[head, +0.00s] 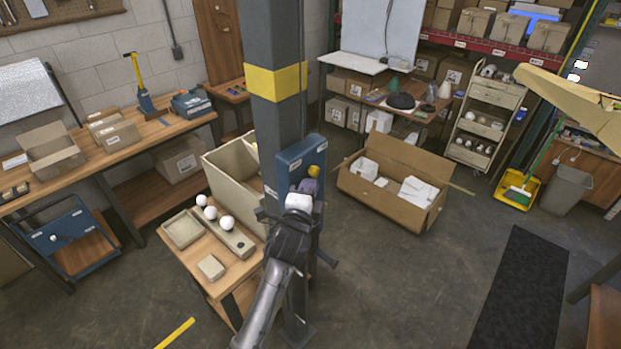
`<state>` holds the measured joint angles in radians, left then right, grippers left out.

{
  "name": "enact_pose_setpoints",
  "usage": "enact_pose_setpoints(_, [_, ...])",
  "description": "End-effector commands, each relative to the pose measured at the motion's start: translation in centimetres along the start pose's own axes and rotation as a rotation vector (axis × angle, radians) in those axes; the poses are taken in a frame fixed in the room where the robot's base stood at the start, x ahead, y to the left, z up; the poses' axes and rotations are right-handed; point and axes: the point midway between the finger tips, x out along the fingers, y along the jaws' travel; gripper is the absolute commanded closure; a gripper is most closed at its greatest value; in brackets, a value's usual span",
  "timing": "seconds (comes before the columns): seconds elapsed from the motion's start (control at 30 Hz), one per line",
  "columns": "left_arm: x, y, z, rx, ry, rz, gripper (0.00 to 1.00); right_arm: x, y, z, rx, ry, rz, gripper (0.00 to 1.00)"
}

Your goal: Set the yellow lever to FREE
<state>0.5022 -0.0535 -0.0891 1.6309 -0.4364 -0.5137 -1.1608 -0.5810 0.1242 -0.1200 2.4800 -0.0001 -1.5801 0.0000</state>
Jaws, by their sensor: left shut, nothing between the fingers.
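A blue box (288,161) is fixed to the grey column. A round yellow knob (313,171), which looks like the end of the yellow lever, shows on its front near the right edge. A small white label (319,150) sits above it, too small to read. My left gripper (309,186) is in front of the box, just below the knob. It is shut and empty. I cannot tell whether its fingers touch the lever. The gripper and wrist hide the lower part of the box and perhaps the lever's shaft. My right gripper is not in view.
The grey column (277,41) has a yellow band. An open cardboard box (383,210) stands on the floor to the right. The floor in front is mostly clear.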

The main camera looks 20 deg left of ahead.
Motion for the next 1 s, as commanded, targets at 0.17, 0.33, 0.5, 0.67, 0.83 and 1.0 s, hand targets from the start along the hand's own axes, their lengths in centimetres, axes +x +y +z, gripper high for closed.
enact_pose_setpoints(0.17, [1.5, -0.1, 0.0, 0.0, 0.0, 0.001, 1.0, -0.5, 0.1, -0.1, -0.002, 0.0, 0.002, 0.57])
enact_pose_setpoints(0.33, [2.1, 0.0, 0.0, 0.0, 0.001, 0.0, 1.0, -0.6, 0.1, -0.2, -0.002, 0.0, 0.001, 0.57])
enact_pose_setpoints(0.5, [2.2, 0.0, 0.0, 0.0, 0.001, 0.0, 1.0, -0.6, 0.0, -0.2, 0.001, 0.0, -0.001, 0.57])
enact_pose_setpoints(0.67, [2.2, 0.0, 0.0, 0.0, 0.001, 0.0, 1.0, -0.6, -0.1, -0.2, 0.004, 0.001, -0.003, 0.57])
enact_pose_setpoints(0.83, [2.3, -0.1, -0.3, 0.004, 0.005, 0.008, 1.0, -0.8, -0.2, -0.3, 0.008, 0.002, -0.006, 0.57])
enact_pose_setpoints(1.0, [2.9, -0.4, -1.9, 0.024, 0.023, 0.047, 1.0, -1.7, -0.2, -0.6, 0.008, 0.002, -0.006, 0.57])
